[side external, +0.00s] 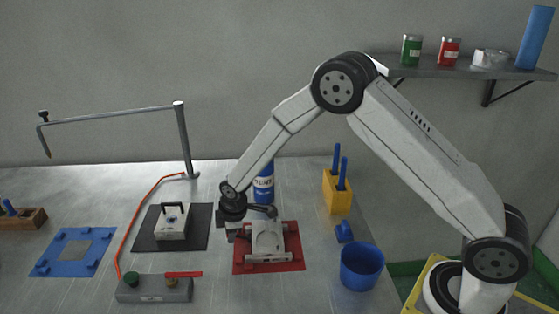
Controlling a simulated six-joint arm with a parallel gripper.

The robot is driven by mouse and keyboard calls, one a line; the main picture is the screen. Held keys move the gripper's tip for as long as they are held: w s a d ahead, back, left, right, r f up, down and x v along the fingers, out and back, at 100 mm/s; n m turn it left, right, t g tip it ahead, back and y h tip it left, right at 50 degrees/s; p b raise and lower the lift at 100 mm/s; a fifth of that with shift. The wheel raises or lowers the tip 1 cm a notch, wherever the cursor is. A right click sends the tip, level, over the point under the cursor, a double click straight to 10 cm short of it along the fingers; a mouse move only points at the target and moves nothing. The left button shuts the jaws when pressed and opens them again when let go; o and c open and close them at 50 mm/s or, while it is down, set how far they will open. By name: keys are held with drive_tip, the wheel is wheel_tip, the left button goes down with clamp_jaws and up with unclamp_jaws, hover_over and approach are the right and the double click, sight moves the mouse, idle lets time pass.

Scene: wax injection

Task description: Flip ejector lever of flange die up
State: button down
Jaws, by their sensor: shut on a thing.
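A grey metal die (268,240), which I take to be the flange die, sits on a red mat (298,262) in the middle of the bench. A bar with round ends runs along its front. My gripper (234,234) is low at the die's left side, pointing down. It is shut on a part there, which appears to be the ejector lever. The fingertips and the lever are small and dark, and the lever's angle cannot be made out.
A handled block (171,224) stands on a black mat to the left. A control box (155,289) with a red lever is at front left. A blue cup (361,266), yellow tool holder (337,191) and blue bottle (264,186) stand near the die. A blue fixture (48,265) lies far left.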

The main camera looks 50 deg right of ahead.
drive_tip(key=shift+c, duration=2.3)
unclamp_jaws()
drive_tip(key=shift+r, duration=0.1)
drive_tip(key=v, duration=0.7)
drive_tip(key=shift+r, duration=0.3)
drive_tip(key=shift+s, duration=0.1)
drive_tip(key=s+d+r+m, duration=0.1)
drive_tip(key=s+d+m, duration=0.1)
drive_tip(key=s, duration=0.5)
drive_tip(key=s+d+r+m, duration=0.2)
drive_tip(key=s+d+m, duration=0.1)
drive_tip(key=s+m, duration=0.2)
drive_tip(key=s+d+r+m, duration=0.1)
drive_tip(key=s+m, duration=0.3)
drive_tip(key=s, duration=0.5)
drive_tip(key=shift+s+d+r, duration=0.2)
drive_tip(key=shift+d+r, duration=0.1)
drive_tip(key=shift+d, duration=0.5)
